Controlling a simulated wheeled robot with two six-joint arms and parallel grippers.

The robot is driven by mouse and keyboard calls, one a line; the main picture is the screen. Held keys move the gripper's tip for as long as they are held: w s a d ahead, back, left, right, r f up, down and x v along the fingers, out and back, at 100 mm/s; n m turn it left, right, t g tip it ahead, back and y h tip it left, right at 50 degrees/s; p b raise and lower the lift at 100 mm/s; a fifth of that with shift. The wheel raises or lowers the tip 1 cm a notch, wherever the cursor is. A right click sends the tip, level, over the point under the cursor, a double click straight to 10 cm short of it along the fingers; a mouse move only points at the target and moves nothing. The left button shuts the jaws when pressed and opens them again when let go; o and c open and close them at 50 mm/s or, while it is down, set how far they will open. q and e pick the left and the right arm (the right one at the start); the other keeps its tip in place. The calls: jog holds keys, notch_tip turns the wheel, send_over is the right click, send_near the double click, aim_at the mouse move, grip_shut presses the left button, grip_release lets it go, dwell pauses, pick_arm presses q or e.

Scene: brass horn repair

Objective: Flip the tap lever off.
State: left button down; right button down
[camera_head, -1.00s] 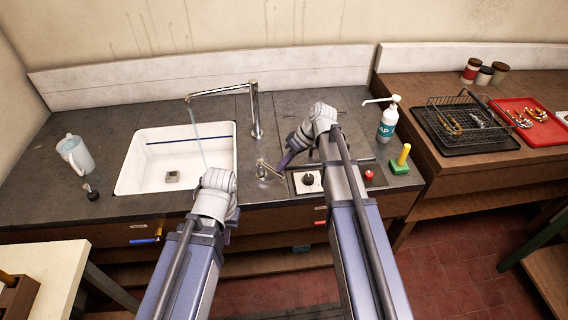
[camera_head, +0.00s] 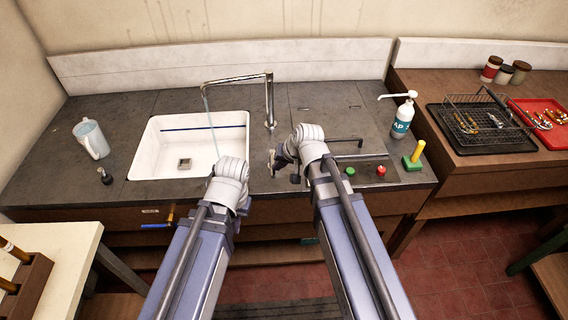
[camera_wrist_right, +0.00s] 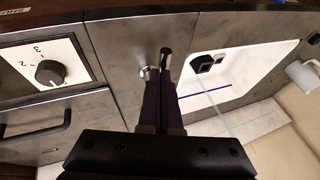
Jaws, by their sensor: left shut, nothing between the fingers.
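The chrome tap (camera_head: 269,100) stands behind the sink's right edge, its spout over the white basin (camera_head: 240,150). A thin stream of water (camera_head: 210,125) runs from the spout into the basin; it also shows in the right wrist view (camera_wrist_right: 226,122). The small chrome tap lever (camera_head: 272,160) stands on the counter right of the basin. My right gripper (camera_wrist_right: 163,82) looks shut, with its fingertips right at the lever (camera_wrist_right: 166,54); whether they touch cannot be told. My left gripper (camera_head: 241,211) is shut and empty in front of the basin, mostly hidden by its wrist.
A control panel with a green button (camera_head: 350,171) and red button (camera_head: 381,170) lies right of my right wrist. A soap bottle (camera_head: 403,118) and a yellow-handled green brush (camera_head: 414,157) stand beyond it. A jug (camera_head: 91,138) stands left of the basin.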

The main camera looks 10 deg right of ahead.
jog(key=shift+a, duration=0.6)
dwell(0.5)
